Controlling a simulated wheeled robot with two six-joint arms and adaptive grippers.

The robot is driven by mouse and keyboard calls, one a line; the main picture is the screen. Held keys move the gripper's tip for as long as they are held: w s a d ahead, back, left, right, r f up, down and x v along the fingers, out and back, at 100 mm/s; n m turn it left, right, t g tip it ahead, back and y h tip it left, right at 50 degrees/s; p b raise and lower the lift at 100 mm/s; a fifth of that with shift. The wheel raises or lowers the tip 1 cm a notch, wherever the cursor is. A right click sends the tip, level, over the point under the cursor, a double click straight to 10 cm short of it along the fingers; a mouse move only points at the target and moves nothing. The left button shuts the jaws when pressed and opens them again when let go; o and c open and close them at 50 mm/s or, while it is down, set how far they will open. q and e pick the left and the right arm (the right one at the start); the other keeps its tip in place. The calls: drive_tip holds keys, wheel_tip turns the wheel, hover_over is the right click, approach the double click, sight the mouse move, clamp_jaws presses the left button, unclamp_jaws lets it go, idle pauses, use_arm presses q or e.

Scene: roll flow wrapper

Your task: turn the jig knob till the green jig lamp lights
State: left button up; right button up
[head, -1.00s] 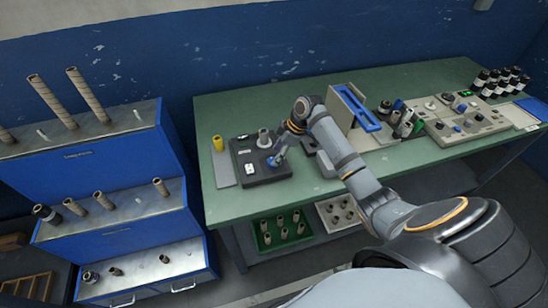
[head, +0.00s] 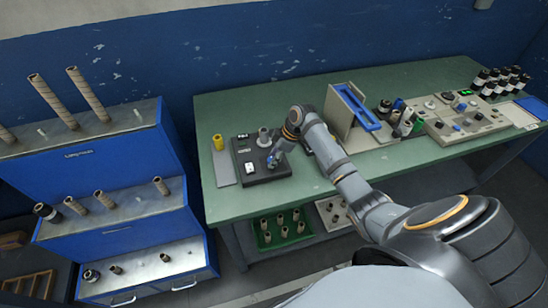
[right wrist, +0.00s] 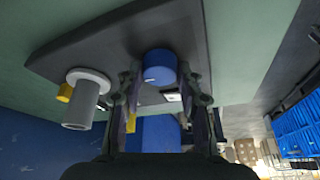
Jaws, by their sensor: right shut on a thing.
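The dark jig (head: 258,176) sits at the left end of the green table, with a light grey post (head: 264,138) on it. My right gripper (head: 273,162) is at the jig's right side, pointing down at it. In the right wrist view the blue jig knob (right wrist: 160,66), with a white mark, sits between the fingers of my right gripper (right wrist: 162,92), which is shut on it. The arm and fingers partly hide the knob in the head view. I cannot make out a lit green lamp on the jig. My left gripper is not in view.
A yellow cylinder (head: 218,142) stands left of the jig. A beige stand with a blue frame (head: 357,107) is right of my forearm, and a control panel (head: 466,118) is further right. A blue rack (head: 105,155) with tubes stands left of the table.

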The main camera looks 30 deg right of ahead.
drive_tip(key=shift+a+r+m+p, duration=0.1)
drive_tip(key=shift+r+m+p, duration=0.1)
drive_tip(key=shift+m+p, duration=0.5)
drive_tip(key=m+h+p, duration=0.1)
drive_tip(key=m+p, duration=0.2)
drive_tip(key=p, duration=0.1)
drive_tip(key=m+t+h+p, duration=0.1)
drive_tip(key=m+p, duration=0.2)
drive_tip(key=m+h+p, duration=0.1)
drive_tip(key=m+p, duration=0.2)
drive_tip(key=p, duration=0.1)
drive_tip(key=shift+s+a+t+p, duration=0.1)
drive_tip(key=shift+a+t+p, duration=0.2)
drive_tip(key=shift+t, duration=0.1)
drive_tip(key=m+h+p, duration=0.1)
drive_tip(key=m, duration=0.1)
drive_tip(key=shift+m, duration=0.3)
drive_tip(key=shift+f+m+h+p, duration=0.15)
drive_tip(key=shift+m+h+p, duration=0.6)
drive_tip(key=shift+m, duration=0.55)
drive_tip(key=o, duration=1.2)
drive_tip(key=shift+c, duration=0.2)
